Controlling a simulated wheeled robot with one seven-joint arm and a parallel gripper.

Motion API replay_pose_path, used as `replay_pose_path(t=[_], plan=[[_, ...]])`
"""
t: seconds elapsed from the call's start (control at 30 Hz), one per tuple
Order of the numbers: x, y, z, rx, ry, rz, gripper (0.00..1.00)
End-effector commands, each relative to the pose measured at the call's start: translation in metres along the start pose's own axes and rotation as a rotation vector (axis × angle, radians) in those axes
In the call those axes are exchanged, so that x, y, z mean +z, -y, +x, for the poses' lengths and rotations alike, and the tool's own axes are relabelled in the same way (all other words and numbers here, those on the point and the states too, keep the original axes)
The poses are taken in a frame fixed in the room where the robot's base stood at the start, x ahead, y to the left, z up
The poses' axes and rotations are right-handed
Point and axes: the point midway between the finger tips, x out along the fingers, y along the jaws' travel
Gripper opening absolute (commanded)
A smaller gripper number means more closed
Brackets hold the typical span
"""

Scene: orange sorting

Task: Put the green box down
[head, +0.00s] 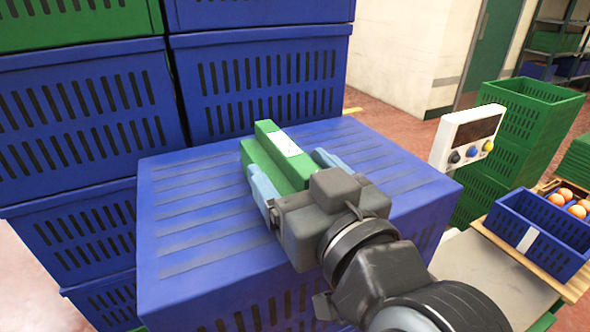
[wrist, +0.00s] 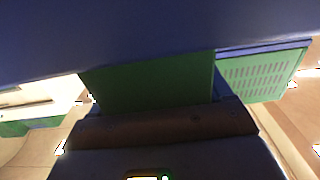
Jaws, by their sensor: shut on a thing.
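The green box (head: 273,157) is a small long carton with a white label on top. My gripper (head: 290,178) is shut on it, with one light-blue finger on each side. In the head view the box is over the top of an upturned blue crate (head: 200,215). I cannot tell whether its underside touches the crate. In the wrist view the green box (wrist: 150,88) fills the space in front of my gripper (wrist: 155,100), and a dark blue surface (wrist: 150,35) spans the top of the picture.
Stacked blue crates (head: 85,120) stand behind and left of the upturned crate. A scale display (head: 468,137) stands at right, near green crates (head: 535,110). A blue crate (head: 525,232) and oranges (head: 566,195) are at far right. The upturned crate's top is otherwise clear.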

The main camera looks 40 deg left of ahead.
Motion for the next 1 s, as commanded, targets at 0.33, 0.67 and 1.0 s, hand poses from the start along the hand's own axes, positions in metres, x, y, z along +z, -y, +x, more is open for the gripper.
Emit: replay_pose_path(t=[0.33,0.67,1.0], plan=[[0.004,0.0,0.0,0.0,0.0,0.0,0.8],[0.002,0.0,0.0,0.0,0.0,0.0,1.0],[0.002,-0.001,-0.018,0.001,-0.001,0.002,1.0]])
